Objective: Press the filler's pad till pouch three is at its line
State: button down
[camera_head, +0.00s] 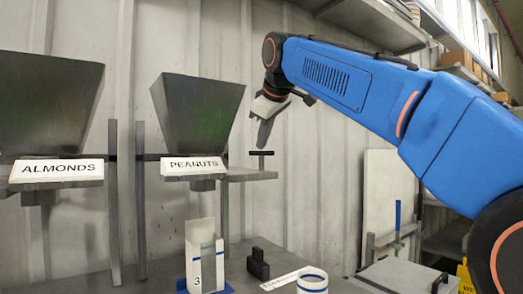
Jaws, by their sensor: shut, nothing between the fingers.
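The peanuts hopper (198,112) is a dark funnel with a PEANUTS label on the front of its ledge. A small black T-shaped pad (261,154) stands on the right end of that ledge. My gripper (263,143) is shut and empty, pointing down just above the pad; I cannot tell whether they touch. The pouch marked 3 (197,270) stands upright below the peanuts spout, on a blue base. It has a pale body with a blue line near its upper part. Its fill level is not clear from here.
An almonds hopper (45,100) stands at the left. On the grey table, a black block (258,264), a white card (283,280) and a white round container with blue bands (312,281) are right of the pouch. My blue arm spans the upper right.

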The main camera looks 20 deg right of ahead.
jog(key=shift+f, duration=1.15)
dwell(1.2)
jog(key=shift+r, duration=2.05)
notch_tip(320, 180, up, 5)
dwell(0.8)
